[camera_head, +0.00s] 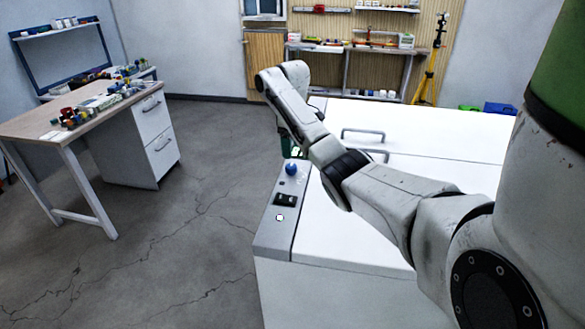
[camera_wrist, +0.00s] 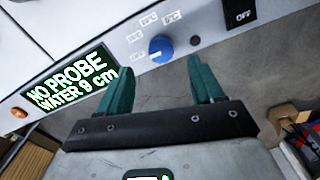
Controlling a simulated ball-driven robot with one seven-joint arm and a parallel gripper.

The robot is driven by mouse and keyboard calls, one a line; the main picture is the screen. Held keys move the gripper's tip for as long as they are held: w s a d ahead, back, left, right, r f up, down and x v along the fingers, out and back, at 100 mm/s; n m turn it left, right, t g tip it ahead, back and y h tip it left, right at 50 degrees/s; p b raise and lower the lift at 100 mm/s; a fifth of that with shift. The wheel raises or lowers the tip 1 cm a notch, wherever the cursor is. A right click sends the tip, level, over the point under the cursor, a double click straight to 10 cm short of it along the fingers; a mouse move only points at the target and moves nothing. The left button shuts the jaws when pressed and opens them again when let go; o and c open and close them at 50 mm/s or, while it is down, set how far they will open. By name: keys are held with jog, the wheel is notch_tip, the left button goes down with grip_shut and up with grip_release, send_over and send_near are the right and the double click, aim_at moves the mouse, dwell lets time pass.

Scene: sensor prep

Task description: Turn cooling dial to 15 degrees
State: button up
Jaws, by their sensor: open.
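The cooling dial is a round blue knob (camera_wrist: 161,48) on a grey panel in the wrist view. Small white temperature labels (camera_wrist: 149,19) sit around its left and upper sides; most are too small to read surely. The dial's pointer direction cannot be told for sure. In the head view the dial (camera_head: 292,169) stands near the far end of the panel. My gripper (camera_wrist: 160,66) has its two green fingers apart and empty. In the picture the dial lies just beyond and between the fingertips, with no visible contact. In the head view my arm mostly hides the gripper.
A green-lettered display (camera_wrist: 70,83) reads "NO PROBE WATER 9 cm". A black OFF switch (camera_wrist: 240,13) is right of the dial. The panel edges a large white unit (camera_head: 330,235) with handles (camera_head: 363,135). A cluttered table (camera_head: 75,118) stands left, across open floor.

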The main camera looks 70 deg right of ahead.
aim_at(292, 166)
notch_tip(292, 166, down, 7)
jog(key=shift+r, duration=0.1)
jog(key=shift+c, duration=0.3)
jog(key=c, duration=1)
jog(key=shift+p, duration=0.3)
jog(key=shift+a+r+m+p, duration=0.1)
jog(key=shift+r+m+p, duration=0.1)
jog(key=shift+m+p, duration=1.25)
jog(key=shift+m, duration=0.35)
jog(key=m+p, duration=0.1)
jog(key=m, duration=0.4)
jog(key=shift+w+f+p, duration=0.1)
jog(key=shift+f+p, duration=0.05)
jog(key=shift+p, duration=0.25)
